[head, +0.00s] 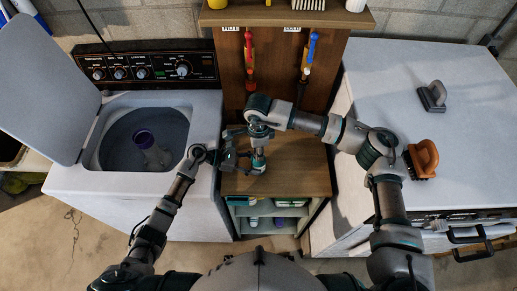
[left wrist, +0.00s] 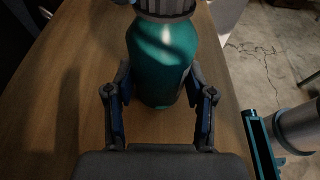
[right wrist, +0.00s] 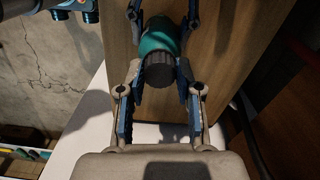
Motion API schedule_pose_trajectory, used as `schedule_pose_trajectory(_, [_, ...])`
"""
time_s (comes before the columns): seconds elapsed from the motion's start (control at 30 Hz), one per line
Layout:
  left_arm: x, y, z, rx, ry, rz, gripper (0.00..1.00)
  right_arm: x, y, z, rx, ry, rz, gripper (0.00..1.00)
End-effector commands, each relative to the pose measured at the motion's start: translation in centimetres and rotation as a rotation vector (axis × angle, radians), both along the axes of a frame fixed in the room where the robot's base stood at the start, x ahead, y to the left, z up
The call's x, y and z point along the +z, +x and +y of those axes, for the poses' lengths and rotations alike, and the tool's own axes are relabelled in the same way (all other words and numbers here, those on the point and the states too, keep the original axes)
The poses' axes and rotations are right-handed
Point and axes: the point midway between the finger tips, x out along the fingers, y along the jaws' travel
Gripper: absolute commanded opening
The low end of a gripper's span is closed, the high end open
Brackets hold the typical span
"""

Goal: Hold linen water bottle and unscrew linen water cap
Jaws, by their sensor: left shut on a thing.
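The linen water bottle (left wrist: 162,60) is teal and stands upright on the wooden cabinet top, with its dark grey ridged cap (right wrist: 160,71) on it. My left gripper (left wrist: 159,85) is shut on the bottle's body, a finger on either side. In the head view my left gripper (head: 238,158) reaches in from the left, and the bottle is small and partly hidden. My right gripper (right wrist: 158,95) is above the bottle, pointing down. Its fingers are apart, with the cap just beyond and between their tips, and no clear contact shows.
The wooden cabinet top (head: 300,178) has free room right of the bottle. A white machine (head: 440,100) at right bears an orange-handled brush (head: 424,158) and a grey brush (head: 432,96).

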Motion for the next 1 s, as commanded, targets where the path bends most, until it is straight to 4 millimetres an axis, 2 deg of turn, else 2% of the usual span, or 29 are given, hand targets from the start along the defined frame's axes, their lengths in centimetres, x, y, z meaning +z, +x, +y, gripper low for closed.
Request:
schedule_pose_trajectory(0.03, [-0.3, -0.1, 0.1, -0.001, 0.005, 0.003, 0.0, 0.0, 0.0, 0.0, 0.0, 0.0, -0.001, 0.14])
schedule_pose_trajectory(0.1, [-0.3, -0.1, 0.1, -0.001, 0.005, 0.003, 0.0, 0.0, 0.0, 0.0, 0.001, 0.0, -0.001, 0.0])
schedule_pose_trajectory(0.23, [-0.3, -0.1, 0.1, -0.001, 0.005, 0.003, 0.0, 0.0, 0.1, 0.0, 0.014, -0.001, -0.001, 0.0])
schedule_pose_trajectory(0.27, [-0.3, -0.1, 0.1, -0.001, 0.005, 0.003, 0.0, 0.0, 0.1, 0.0, 0.05, -0.001, -0.002, 0.0])
schedule_pose_trajectory(0.37, [-0.3, -0.1, 0.1, -0.001, 0.005, 0.003, 0.0, 0.0, 0.1, -0.1, 0.309, -0.002, -0.001, 0.0])
schedule_pose_trajectory(0.4, [-0.3, -0.1, 0.1, -0.001, 0.005, 0.003, 0.0, 0.0, 0.1, -0.1, 0.322, -0.001, 0.0, 0.0])
schedule_pose_trajectory(0.57, [-0.3, -0.1, 0.0, -0.001, 0.005, 0.003, 0.0, 0.4, 0.1, 0.0, 0.315, 0.0, -0.001, 0.0])
schedule_pose_trajectory(1.0, [-0.3, -0.1, 0.1, -0.001, 0.005, 0.003, 0.0, 4.1, 0.1, 0.0, 0.313, 0.0, -0.003, 0.0])
